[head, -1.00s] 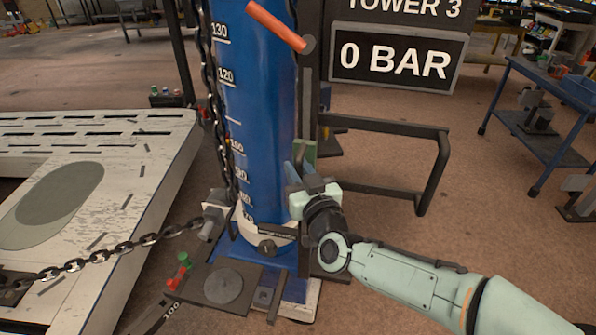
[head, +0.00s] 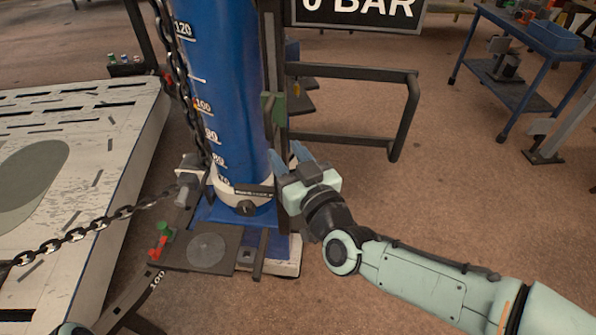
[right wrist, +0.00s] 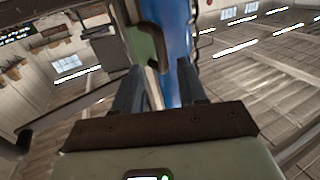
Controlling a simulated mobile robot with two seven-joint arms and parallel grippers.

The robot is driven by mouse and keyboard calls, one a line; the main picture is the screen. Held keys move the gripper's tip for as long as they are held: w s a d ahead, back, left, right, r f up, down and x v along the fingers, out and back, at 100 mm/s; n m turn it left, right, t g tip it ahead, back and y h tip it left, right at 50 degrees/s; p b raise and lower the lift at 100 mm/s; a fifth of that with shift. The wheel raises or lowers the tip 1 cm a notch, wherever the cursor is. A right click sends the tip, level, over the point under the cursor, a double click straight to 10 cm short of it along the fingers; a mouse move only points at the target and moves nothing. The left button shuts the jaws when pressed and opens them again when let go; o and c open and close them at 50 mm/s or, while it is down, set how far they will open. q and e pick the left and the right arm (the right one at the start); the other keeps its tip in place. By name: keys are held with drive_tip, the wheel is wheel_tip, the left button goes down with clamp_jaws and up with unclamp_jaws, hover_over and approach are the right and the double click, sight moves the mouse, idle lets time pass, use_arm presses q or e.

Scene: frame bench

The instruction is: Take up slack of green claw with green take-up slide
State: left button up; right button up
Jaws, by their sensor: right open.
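A green piece (head: 274,108), which looks like the green take-up slide, sits on the dark upright at the right side of the blue tower (head: 215,85). My right gripper (head: 287,158) is open and empty, below and slightly right of it, apart from it in the head view. In the right wrist view the green piece (right wrist: 143,38) shows ahead of my spread fingers (right wrist: 158,85). A dark chain (head: 95,225) runs from the tower's foot leftward to the bench. I cannot make out a green claw. My left gripper is not in view.
The white slotted bench (head: 120,130) stands at left. A dark tubular frame (head: 400,115) juts right from behind the tower. Small red and green knobs (head: 160,240) are by the tower's base plate.

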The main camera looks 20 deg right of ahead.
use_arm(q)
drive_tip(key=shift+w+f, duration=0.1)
use_arm(e)
drive_tip(key=shift+s+d, duration=0.2)
drive_tip(key=shift+s, duration=1.9)
